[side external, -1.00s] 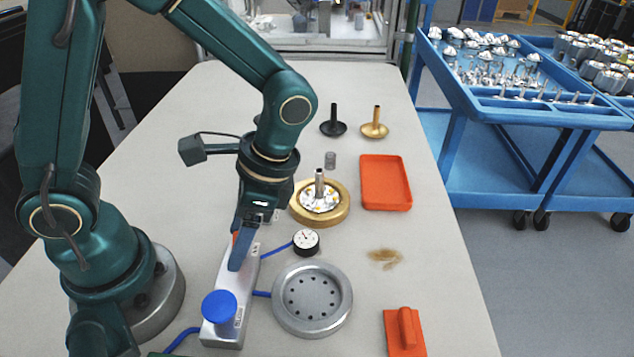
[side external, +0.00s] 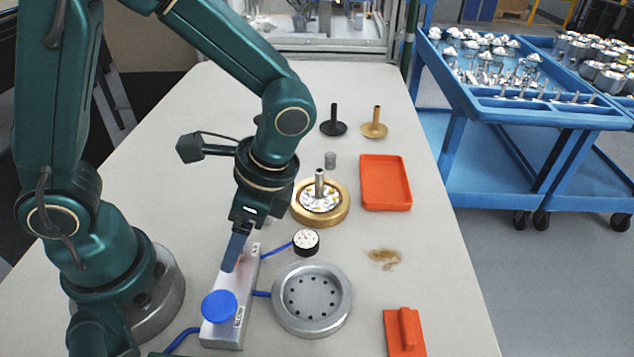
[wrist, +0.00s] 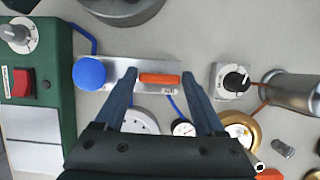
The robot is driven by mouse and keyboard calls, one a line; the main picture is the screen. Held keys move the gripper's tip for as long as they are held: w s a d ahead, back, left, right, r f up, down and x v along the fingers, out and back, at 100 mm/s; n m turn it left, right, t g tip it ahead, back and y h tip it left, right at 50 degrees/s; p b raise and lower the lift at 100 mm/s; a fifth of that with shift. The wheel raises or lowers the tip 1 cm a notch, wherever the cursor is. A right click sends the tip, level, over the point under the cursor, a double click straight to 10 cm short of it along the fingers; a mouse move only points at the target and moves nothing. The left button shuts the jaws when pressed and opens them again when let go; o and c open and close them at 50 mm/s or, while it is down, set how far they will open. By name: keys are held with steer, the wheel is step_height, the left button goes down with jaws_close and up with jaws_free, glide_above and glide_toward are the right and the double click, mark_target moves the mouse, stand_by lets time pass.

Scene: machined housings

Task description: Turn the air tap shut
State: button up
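The air tap's orange lever (wrist: 160,80) lies lengthwise along a grey metal block (wrist: 125,62), which has a round blue knob (wrist: 89,73) at its other end. In the side view the block (side external: 222,335) and blue knob (side external: 219,306) stand in front of my arm, and the lever is mostly hidden behind the fingers. My gripper (wrist: 160,78) is open, with one finger towards each end of the lever in the wrist view. The gripper also shows in the side view (side external: 232,268), low over the block. I cannot tell whether the fingers touch the lever.
A small gauge (side external: 306,242) and a round perforated plate (side external: 312,300) join the block by blue hoses. A brass ring fixture (side external: 320,203), orange tray (side external: 386,182) and orange handled piece (side external: 404,333) stand further right. A green box with a red switch (wrist: 21,82) is left in the wrist view.

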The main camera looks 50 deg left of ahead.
steer(key=shift+o, duration=0.9)
steer(key=shift+v, duration=2.55)
